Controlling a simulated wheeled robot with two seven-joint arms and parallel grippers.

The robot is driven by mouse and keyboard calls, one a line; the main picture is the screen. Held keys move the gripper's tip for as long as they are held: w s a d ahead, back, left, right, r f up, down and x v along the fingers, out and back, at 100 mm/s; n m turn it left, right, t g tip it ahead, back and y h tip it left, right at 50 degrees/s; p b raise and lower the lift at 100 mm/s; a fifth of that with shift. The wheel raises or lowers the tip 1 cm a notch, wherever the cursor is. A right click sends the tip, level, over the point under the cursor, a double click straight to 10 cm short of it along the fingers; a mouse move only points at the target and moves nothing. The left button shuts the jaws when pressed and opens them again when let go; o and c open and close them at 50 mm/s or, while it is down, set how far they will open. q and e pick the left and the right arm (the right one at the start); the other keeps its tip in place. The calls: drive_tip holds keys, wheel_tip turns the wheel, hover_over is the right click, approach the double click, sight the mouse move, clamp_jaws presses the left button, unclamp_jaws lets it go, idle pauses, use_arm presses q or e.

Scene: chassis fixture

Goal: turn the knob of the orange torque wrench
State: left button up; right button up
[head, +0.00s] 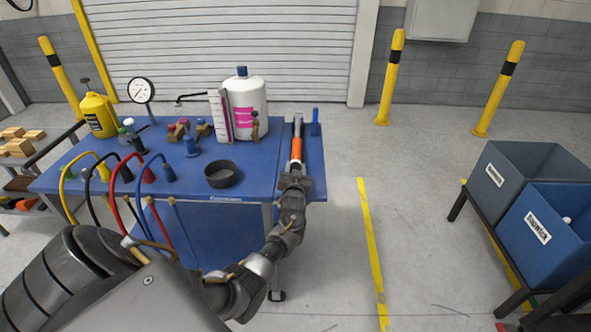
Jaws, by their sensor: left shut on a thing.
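The orange torque wrench (296,148) lies at the right end of the blue table, with its silver head pointing to the back. My left gripper (295,172) is at the near end of the wrench and is shut on it. The gripper covers that end, so the knob is hidden. My right gripper is not in view.
The blue table (262,150) also holds a black round dish (221,174), a white jug (247,108), a yellow container (98,115), a gauge (141,91) and several coloured hoses. Blue and grey bins (545,225) stand at the right. The floor between is clear.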

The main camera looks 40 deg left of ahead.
use_arm(q)
drive_tip(key=n+b, duration=0.2)
drive_tip(key=n, duration=0.2)
drive_tip(key=shift+f+n, duration=0.15)
drive_tip(key=shift+n, duration=0.15)
drive_tip(key=n+b, duration=0.2)
drive_tip(key=n, duration=0.3)
idle(0.5)
drive_tip(key=o, duration=1)
drive_tip(key=shift+c, duration=0.2)
